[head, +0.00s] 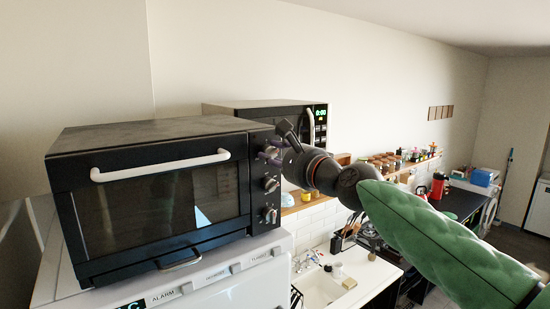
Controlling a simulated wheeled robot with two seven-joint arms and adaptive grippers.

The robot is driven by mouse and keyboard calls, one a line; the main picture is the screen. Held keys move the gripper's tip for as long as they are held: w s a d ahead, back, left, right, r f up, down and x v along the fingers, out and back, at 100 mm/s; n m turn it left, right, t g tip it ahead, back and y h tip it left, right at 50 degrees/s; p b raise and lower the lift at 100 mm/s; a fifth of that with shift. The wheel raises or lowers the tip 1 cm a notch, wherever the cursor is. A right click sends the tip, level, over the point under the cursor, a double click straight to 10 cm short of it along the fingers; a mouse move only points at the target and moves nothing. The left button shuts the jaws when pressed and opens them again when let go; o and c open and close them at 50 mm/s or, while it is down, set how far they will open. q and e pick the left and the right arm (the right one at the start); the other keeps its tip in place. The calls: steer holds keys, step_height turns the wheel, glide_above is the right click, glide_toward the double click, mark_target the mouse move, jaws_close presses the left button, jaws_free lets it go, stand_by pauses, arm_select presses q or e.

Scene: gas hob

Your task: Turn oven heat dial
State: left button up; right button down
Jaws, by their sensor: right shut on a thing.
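A black toaster oven (160,195) with a white door handle stands at the left in the head view. Its right front strip carries a column of dials. The middle dial (271,184) and the bottom dial (270,216) show clearly. My right gripper (270,153) reaches in from the right at the top of this strip. The dial's exact angle cannot be told. My left gripper is not in view.
The oven rests on a white appliance (225,285) with labelled controls. A microwave (290,118) stands close behind it. A sink (320,287) and counter lie lower right, with a shelf of jars (385,162) beyond. The oven door is closed.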

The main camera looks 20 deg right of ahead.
steer(key=n, duration=0.2)
steer(key=n+b, duration=0.1)
steer(key=n, duration=0.2)
steer(key=shift+f+n+b, duration=0.25)
steer(key=shift+n+b, duration=0.15)
steer(key=n+b, duration=0.2)
steer(key=n, duration=0.2)
steer(key=shift+r, duration=0.15)
steer(key=shift+r+n, duration=0.1)
steer(key=shift+n, duration=0.5)
steer(key=shift+d+r, duration=0.1)
steer(key=c, duration=0.9)
jaws_free()
steer(key=shift+w, duration=0.15)
steer(key=v, duration=1.2)
